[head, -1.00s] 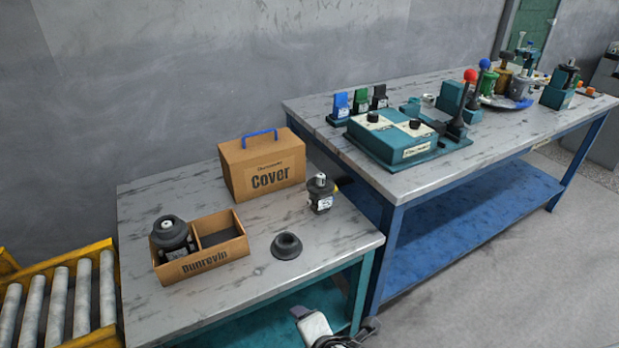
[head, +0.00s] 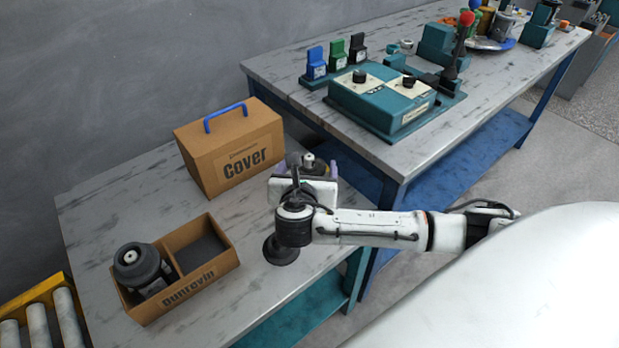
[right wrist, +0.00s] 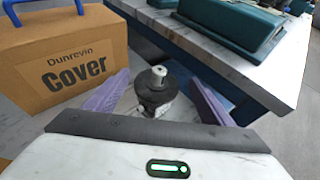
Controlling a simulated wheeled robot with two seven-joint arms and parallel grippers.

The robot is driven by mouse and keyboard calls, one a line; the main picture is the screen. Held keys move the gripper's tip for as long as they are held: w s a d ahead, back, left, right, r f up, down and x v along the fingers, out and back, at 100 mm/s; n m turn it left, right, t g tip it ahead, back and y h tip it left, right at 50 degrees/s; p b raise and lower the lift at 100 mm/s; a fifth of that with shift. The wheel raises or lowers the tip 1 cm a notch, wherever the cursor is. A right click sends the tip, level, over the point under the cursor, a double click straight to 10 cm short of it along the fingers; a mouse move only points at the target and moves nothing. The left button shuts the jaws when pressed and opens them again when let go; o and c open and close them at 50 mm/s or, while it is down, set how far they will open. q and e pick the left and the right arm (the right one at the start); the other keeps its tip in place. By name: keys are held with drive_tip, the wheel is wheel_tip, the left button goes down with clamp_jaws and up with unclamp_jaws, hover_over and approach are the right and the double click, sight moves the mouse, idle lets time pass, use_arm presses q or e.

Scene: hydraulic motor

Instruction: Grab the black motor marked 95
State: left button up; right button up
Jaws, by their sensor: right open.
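A black motor (right wrist: 153,92) with a silver shaft and a white label stands upright on the small table. In the head view its top (head: 314,165) shows just behind my right gripper (head: 310,172), which hides most of it. In the right wrist view the purple fingers of that gripper (right wrist: 156,92) are open, one on each side of the motor, with gaps visible. Another dark motor (head: 138,266) sits in the left compartment of the Dunrevin box. I cannot read a 95 on either motor. My left gripper is not in view.
The cardboard Cover box (head: 232,150) stands left of the gripper. A dark round cover (head: 280,252) lies below my right wrist. The Dunrevin box (head: 205,283) has an empty right compartment. A blue-framed workbench (head: 385,155) with a teal control unit (head: 383,100) stands behind right.

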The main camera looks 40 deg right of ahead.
sight(309, 165)
drive_tip(key=x, duration=0.4)
drive_tip(key=shift+w+d+f+b, duration=0.15)
drive_tip(key=shift+w+f+b, duration=0.1)
drive_tip(key=shift+w+b, duration=0.05)
drive_tip(key=shift+s+f, duration=0.1)
drive_tip(key=c, duration=1.8)
drive_tip(key=shift+f, duration=0.1)
clamp_jaws()
drive_tip(key=shift+s+f, duration=0.1)
drive_tip(key=shift+r, duration=0.3)
